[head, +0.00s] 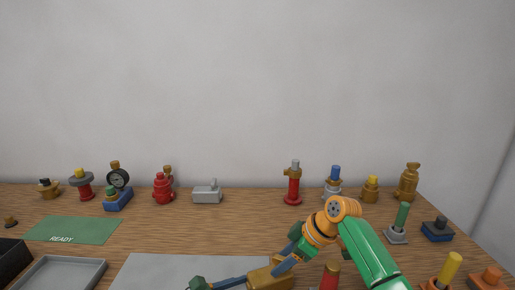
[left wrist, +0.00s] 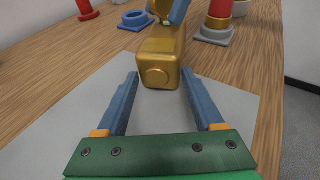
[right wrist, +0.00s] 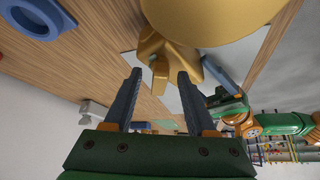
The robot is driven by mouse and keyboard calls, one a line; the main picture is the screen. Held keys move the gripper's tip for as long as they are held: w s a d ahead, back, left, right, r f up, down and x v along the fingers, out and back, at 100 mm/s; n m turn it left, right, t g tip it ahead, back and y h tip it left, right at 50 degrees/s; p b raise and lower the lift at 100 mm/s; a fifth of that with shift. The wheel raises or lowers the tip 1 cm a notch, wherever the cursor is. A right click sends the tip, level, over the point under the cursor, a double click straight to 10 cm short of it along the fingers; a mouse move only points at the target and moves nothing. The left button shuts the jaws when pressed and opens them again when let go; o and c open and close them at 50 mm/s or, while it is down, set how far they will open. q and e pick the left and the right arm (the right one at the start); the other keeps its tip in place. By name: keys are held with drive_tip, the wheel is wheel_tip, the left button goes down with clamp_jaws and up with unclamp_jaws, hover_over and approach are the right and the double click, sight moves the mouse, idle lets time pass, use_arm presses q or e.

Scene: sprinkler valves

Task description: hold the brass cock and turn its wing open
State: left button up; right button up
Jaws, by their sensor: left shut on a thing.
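The brass cock (head: 262,279) is at the bottom middle of the head view, over a grey mat. In the left wrist view its squared brass body (left wrist: 160,65) has a round boss facing me. My left gripper (left wrist: 160,78) is shut on the body, one blue finger on each side. My right gripper (head: 281,268) is at the cock's upper side in the head view. In the right wrist view its fingers (right wrist: 160,74) are apart, with a brass flap (right wrist: 160,75), seemingly the wing, between their tips and gaps beside it. Part of the cock is hidden by the right fingers.
A red fitting (head: 330,276) stands close right of the cock. Several valves and fittings line the back, including a red standpipe (head: 292,183) and a grey block (head: 207,194). A green READY mat (head: 75,230) and grey tray (head: 62,274) lie left. The middle back tabletop is clear.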

drive_tip(key=v, duration=0.6)
drive_tip(key=shift+c, duration=0.2)
drive_tip(key=shift+m+t, duration=0.3)
drive_tip(key=shift+m, duration=0.4)
drive_tip(key=x, duration=0.6)
drive_tip(key=shift+f, duration=0.1)
clamp_jaws()
drive_tip(key=shift+o, duration=0.3)
unclamp_jaws()
drive_tip(key=shift+s, duration=0.1)
